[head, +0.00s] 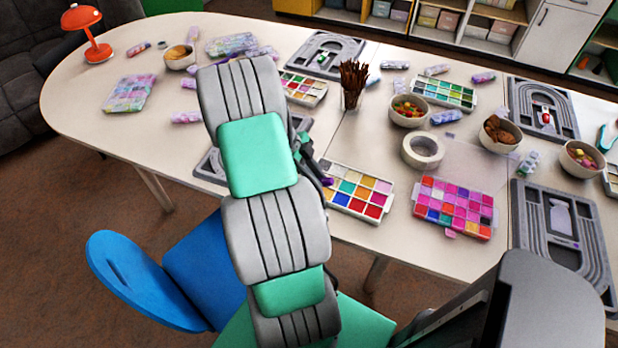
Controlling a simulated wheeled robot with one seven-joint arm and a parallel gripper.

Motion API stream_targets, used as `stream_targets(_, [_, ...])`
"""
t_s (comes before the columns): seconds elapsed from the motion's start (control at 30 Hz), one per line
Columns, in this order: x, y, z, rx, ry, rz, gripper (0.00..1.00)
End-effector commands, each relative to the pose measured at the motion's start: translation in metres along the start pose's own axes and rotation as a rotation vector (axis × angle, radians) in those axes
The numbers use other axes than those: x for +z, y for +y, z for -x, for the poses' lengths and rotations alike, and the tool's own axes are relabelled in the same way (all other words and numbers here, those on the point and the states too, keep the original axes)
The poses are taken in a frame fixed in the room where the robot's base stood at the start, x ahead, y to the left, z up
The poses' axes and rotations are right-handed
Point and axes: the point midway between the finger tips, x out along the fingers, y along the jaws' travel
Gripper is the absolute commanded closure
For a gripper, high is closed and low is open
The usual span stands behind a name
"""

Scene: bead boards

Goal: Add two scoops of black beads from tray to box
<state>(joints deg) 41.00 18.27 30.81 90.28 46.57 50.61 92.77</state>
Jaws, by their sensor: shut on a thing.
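My gripper (322,178) is partly hidden behind my grey and green arm, at the left end of a bead tray (391,201). It is shut on a small purple thing (327,182), mostly hidden, perhaps a scoop handle. That tray has compartments of red, yellow, blue and other beads. A second tray (415,211) of mostly pink and red beads lies to its right. Other compartment trays lie farther back, one at the centre (303,90) and one to the right (444,93). I cannot make out black beads or tell which container is the box.
Grey bead boards lie at the back (325,50), right (543,108) and front right (521,215). The table's left front is clear.

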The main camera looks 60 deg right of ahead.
Motion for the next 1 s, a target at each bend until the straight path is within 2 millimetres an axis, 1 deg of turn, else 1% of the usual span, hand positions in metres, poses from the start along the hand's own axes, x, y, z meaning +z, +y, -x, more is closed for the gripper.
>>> stream_targets(0.03, [-0.006,0.000,-0.009,0.033,0.002,-0.048,1.00])
stream_targets(0.1, [-0.012,0.001,-0.018,0.067,0.005,-0.099,1.00])
stream_targets(0.13, [-0.008,0.002,-0.022,0.064,0.005,-0.092,1.00])
stream_targets(0.23, [-0.004,0.002,-0.025,0.060,0.003,-0.089,1.00])
stream_targets(0.37, [-0.006,0.002,-0.022,0.059,0.002,-0.088,1.00])
stream_targets(0.77, [-0.026,0.002,-0.002,0.057,0.001,-0.084,1.00])
stream_targets(0.8, [-0.028,0.001,-0.008,0.055,-0.045,-0.094,1.00])
stream_targets(0.87, [-0.031,0.002,-0.010,0.051,-0.112,-0.099,1.00])
stream_targets(1.0, [-0.042,0.003,-0.013,0.046,-0.289,-0.115,1.00])
